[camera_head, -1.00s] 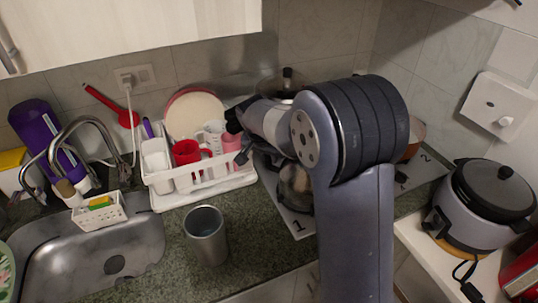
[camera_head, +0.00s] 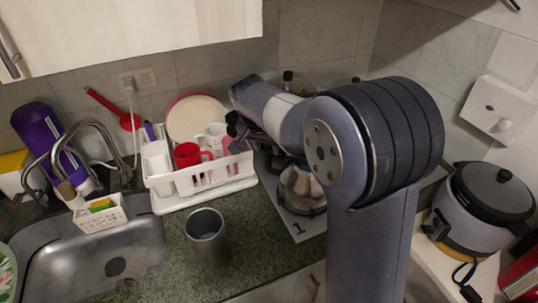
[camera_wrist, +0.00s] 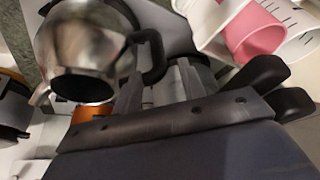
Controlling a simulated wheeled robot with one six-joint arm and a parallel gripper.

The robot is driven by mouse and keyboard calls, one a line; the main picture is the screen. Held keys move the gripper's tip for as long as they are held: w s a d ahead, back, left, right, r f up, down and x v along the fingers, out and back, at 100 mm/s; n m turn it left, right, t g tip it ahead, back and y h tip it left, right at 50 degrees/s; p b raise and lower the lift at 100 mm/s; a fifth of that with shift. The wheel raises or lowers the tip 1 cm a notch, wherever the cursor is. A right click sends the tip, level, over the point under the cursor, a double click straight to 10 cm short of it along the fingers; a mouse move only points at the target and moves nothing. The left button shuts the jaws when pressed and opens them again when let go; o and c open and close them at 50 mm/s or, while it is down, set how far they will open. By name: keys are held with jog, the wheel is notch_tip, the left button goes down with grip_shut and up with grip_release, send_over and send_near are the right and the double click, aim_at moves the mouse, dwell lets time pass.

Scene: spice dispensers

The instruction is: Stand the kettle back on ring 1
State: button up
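The shiny metal kettle (camera_head: 300,188) is on the grey hob plate (camera_head: 300,231) near the printed 1, partly covered by my arm in the head view. In the wrist view the kettle (camera_wrist: 88,45) fills the upper left, its spout to the lower left and its black handle to the right. My gripper (camera_wrist: 158,88) shows two grey fingers apart, close to the handle's lower end. Whether they touch the handle I cannot tell. Ring 1 is mostly hidden under and around the kettle, and I cannot tell whether the kettle stands squarely on it.
A white dish rack (camera_head: 205,185) with a red mug (camera_head: 190,154), cups and plates is left of my gripper. A grey tumbler (camera_head: 207,240) stands on the counter in front. The sink (camera_head: 95,260) is at left, a rice cooker (camera_head: 485,205) at right.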

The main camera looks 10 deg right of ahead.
aim_at(269, 157)
jog(key=v, duration=0.6)
jog(key=shift+r, duration=0.2)
jog(key=shift+f, duration=0.1)
jog(key=x, duration=1.2)
jog(key=shift+f, duration=0.7)
jog(key=shift+r, duration=0.45)
jog(key=shift+f, duration=0.1)
